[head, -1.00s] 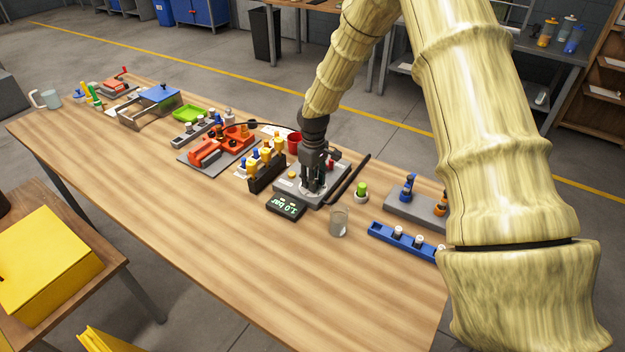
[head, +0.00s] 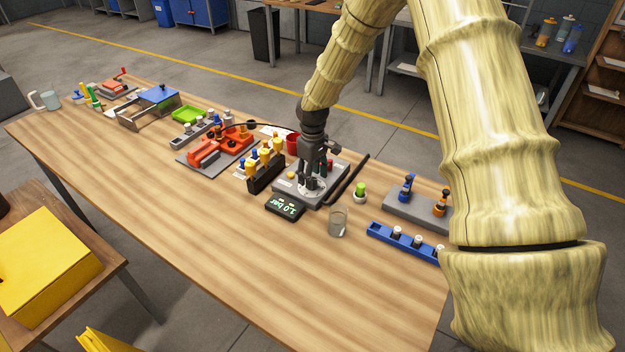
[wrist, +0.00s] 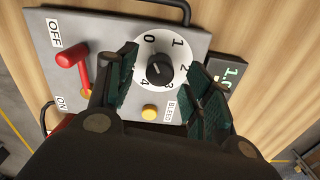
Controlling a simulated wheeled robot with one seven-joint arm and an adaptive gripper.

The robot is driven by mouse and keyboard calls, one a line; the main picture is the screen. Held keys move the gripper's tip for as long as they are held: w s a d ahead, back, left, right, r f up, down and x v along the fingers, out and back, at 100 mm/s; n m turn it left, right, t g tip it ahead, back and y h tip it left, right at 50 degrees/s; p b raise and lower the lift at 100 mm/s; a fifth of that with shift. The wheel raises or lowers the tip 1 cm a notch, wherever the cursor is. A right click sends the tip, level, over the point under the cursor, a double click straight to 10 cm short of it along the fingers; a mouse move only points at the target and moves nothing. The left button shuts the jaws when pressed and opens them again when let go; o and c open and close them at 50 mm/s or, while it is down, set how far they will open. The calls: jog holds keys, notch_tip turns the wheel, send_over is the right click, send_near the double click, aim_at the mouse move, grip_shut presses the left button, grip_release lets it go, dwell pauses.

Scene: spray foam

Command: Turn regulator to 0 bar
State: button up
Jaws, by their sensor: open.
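The regulator is a round black knob (wrist: 160,71) on a white dial numbered 0 to 4, set in a grey panel (wrist: 90,25). The exact pointer direction is hard to read. A dark display (head: 285,207) at the panel's edge reads 1.0 bar. In the head view my gripper (head: 314,182) stands over the dial, partly hiding it.
A red lever (wrist: 70,60) marked OFF and ON and a yellow BLEED button (wrist: 149,112) sit near the knob. A glass (head: 338,222), a blue rack (head: 405,242) and a black holder (head: 266,175) stand around the panel. The table front is clear.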

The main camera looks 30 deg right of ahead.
notch_tip(320, 180, up, 10)
jog(key=shift+f, duration=0.15)
dwell(0.7)
